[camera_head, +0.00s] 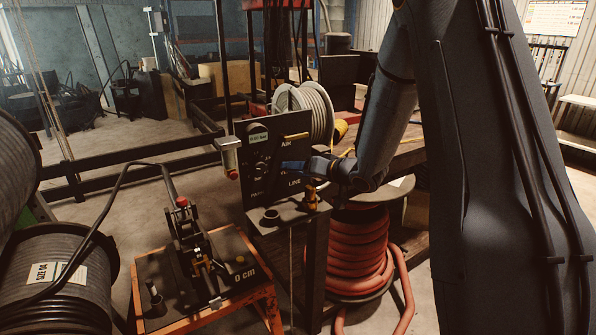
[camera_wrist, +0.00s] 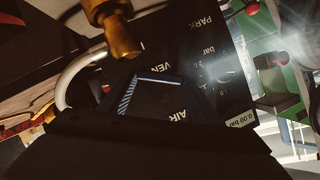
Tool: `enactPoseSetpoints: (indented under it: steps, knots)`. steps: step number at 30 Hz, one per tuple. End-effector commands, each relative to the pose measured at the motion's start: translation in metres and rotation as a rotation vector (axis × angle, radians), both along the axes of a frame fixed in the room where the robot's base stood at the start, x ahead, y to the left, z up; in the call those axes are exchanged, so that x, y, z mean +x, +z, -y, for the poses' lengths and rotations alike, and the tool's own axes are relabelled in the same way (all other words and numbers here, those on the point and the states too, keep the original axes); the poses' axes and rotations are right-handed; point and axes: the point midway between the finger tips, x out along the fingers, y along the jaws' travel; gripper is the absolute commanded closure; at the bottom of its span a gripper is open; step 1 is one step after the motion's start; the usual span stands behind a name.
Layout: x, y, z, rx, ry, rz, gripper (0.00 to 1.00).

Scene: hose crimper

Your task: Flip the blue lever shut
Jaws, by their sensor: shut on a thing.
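The blue lever (camera_head: 291,166) sticks out at the front of a dark valve panel (camera_head: 258,150) marked AIR, VENT, LINE and PARK. It lies about level in the head view. My gripper (camera_head: 312,168) comes in from the right and is shut on the lever's right end, hiding that part. In the wrist view the panel (camera_wrist: 205,60) appears turned over, with AIR and VENT close to my gripper. A dark block with blue-striped edges shows there; I cannot tell whether it is lever or finger.
A brass fitting (camera_head: 311,197) stands just below my gripper and shows close up in the wrist view (camera_wrist: 122,38). A crimper (camera_head: 190,240) on an orange stand is at left; a red hose coil (camera_head: 357,250) is below.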

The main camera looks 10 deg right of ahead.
Motion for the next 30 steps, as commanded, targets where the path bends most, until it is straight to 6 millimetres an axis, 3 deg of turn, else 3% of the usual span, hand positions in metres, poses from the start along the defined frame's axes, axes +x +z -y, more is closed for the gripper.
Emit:
enactPoseSetpoints:
  steps: [15,30]
  knots:
    - [0.000,0.010,-0.001,-0.389,-0.003,0.124,0.65]
    - [-0.001,0.015,-0.002,-0.526,-0.004,0.169,0.65]
